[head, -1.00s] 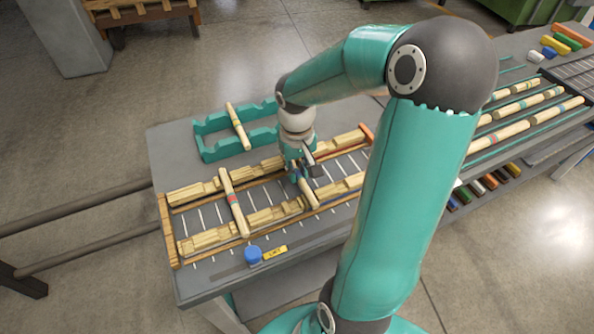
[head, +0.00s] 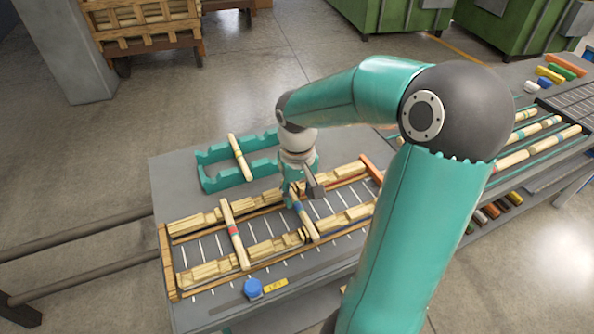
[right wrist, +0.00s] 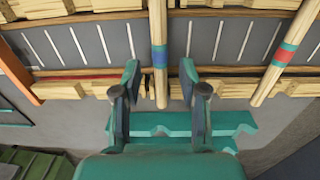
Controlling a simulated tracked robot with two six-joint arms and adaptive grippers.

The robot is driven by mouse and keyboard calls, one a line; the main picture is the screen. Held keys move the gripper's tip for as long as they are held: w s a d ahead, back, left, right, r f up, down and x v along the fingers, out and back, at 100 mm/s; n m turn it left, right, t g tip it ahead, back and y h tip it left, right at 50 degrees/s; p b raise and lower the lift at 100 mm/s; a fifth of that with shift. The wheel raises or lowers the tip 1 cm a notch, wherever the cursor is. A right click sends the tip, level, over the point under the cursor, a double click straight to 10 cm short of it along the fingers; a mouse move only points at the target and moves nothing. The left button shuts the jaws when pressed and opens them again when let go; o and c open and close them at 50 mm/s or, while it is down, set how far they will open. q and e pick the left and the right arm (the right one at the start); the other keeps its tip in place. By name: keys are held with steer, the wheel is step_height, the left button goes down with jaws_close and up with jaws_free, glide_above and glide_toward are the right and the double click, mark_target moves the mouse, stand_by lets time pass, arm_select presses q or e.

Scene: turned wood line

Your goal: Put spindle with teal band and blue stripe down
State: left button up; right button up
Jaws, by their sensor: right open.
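The spindle with teal band and blue stripe (head: 308,223) lies across the notched wooden rails of the rack (head: 166,262), right of another spindle. In the right wrist view the spindle (right wrist: 159,50) shows its teal and blue rings, and its near end reaches between the fingertips. My right gripper (head: 298,196) is over the spindle's far end. In the right wrist view the gripper (right wrist: 160,88) is open, one finger on each side of the spindle with visible gaps. My left gripper is out of view.
A spindle with a red and teal band (head: 233,234) lies on the rack to the left. A teal cradle (head: 222,180) behind holds another spindle (head: 240,158). A blue knob (head: 252,288) and yellow label (head: 275,285) are at the front. More spindles (head: 540,128) lie at right.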

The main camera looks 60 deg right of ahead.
mark_target(298, 206)
step_height(298, 206, up, 9)
steer(key=shift+f+p, duration=0.15)
steer(key=shift+p, duration=0.15)
steer(key=shift+a, duration=0.1)
